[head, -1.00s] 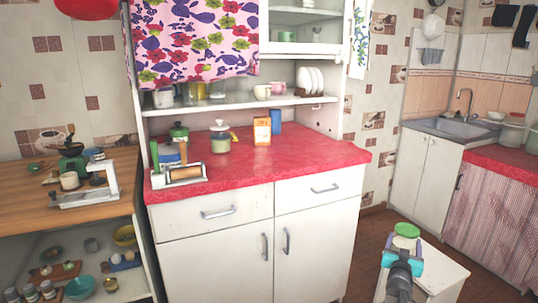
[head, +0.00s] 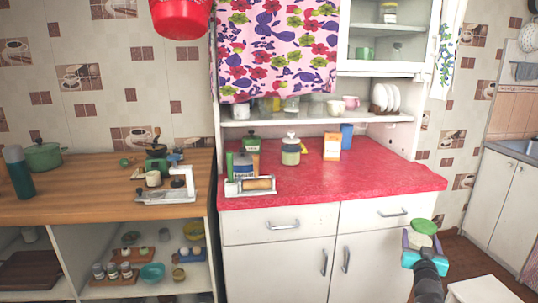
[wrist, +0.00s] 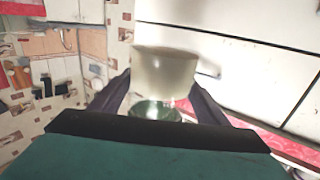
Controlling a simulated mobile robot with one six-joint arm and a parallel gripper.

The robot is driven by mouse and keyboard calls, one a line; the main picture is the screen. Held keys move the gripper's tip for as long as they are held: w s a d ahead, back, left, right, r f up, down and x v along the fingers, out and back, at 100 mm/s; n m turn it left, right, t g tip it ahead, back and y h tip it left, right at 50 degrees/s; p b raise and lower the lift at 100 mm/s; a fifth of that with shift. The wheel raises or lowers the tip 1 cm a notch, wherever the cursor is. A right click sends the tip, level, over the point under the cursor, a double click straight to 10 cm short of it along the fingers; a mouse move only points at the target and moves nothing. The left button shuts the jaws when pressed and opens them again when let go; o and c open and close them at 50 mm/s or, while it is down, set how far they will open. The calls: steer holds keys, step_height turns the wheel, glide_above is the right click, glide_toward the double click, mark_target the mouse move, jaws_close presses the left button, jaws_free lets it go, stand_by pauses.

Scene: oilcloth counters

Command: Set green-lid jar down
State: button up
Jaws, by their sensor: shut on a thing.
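The green-lid jar (head: 425,226) is in my gripper (head: 421,243), at the lower right of the head view, in front of the cabinet's right-hand side. Its green lid faces up toward the head camera. In the wrist view the jar's pale body (wrist: 165,75) sits between the two dark fingers, with part of the green lid below it. My gripper is shut on the jar and holds it in the air, apart from the red counter (head: 345,180).
The counter's right front is clear. A wooden worktop (head: 95,185) is at left; a white stool (head: 485,291) is at lower right.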

steer(key=w+a+r+n+t+y+p, duration=0.1)
steer(key=w+a+r+n+y+p, duration=0.2)
steer(key=a, duration=0.6)
steer(key=w+a+r+n+y+p, duration=0.1)
steer(key=a+r+n+y, duration=0.15)
steer(key=a+y, duration=0.45)
steer(key=w+a+r+n+t+y+p, duration=0.1)
steer(key=w+a+r+n+y+p, duration=0.2)
steer(key=a, duration=0.8)
steer(key=s+a+f+n+g+y, duration=0.2)
steer(key=s+a+n+g+y, duration=0.1)
steer(key=a, duration=0.4)
steer(key=s+a+f+n+g+y, duration=0.3)
steer(key=s+a+n+g+y, duration=0.1)
steer(key=s+a+y, duration=0.3)
steer(key=shift+s+a+n, duration=0.2)
steer(key=shift+a+n, duration=0.35)
steer(key=shift+a, duration=0.25)
